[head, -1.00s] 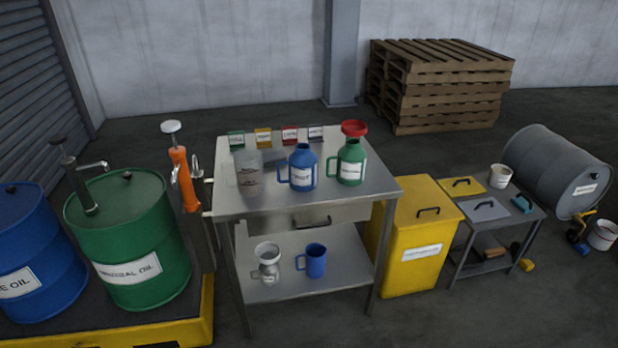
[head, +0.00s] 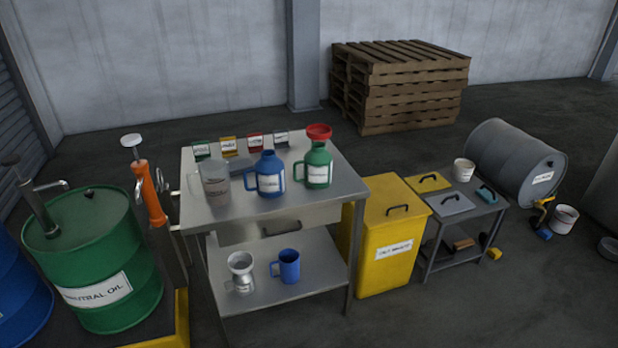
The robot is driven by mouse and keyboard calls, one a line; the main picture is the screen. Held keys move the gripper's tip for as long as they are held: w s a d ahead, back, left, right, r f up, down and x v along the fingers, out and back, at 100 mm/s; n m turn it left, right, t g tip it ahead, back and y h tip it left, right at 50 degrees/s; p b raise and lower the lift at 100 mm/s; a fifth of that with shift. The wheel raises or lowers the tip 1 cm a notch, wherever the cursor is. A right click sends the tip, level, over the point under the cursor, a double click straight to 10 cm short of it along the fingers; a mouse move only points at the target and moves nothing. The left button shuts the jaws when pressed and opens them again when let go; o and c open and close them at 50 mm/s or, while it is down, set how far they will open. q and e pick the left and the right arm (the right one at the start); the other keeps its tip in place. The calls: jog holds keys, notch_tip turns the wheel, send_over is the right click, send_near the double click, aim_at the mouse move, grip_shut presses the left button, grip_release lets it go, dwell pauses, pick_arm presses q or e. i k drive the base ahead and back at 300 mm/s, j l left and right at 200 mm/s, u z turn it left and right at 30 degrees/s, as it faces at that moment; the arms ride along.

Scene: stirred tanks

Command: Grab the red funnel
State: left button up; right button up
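The red funnel (head: 319,131) sits on top of the green jug (head: 318,167), at the right side of the steel table's top (head: 345,190). A blue jug (head: 270,176) stands just left of the green one. A clear measuring jug (head: 214,186) stands further left. Neither of my grippers is in view.
Small coloured label cards (head: 228,146) line the table's back edge. A silver funnel-topped vessel (head: 240,270) and a blue mug (head: 289,266) stand on the lower shelf. A green drum (head: 95,260) is left, a yellow bin (head: 390,235) right. Open floor lies at the front right.

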aim_at(318, 131)
jog(key=i+l+z, duration=0.15)
jog(key=i+l, duration=0.2)
jog(key=i+l+z, duration=0.15)
jog(key=i+l, duration=0.2)
jog(key=i+l+z, duration=0.1)
jog(key=i+l, duration=0.15)
jog(key=i, duration=0.3)
jog(key=i+l+z, duration=0.15)
jog(key=i, duration=0.3)
jog(key=l, duration=0.05)
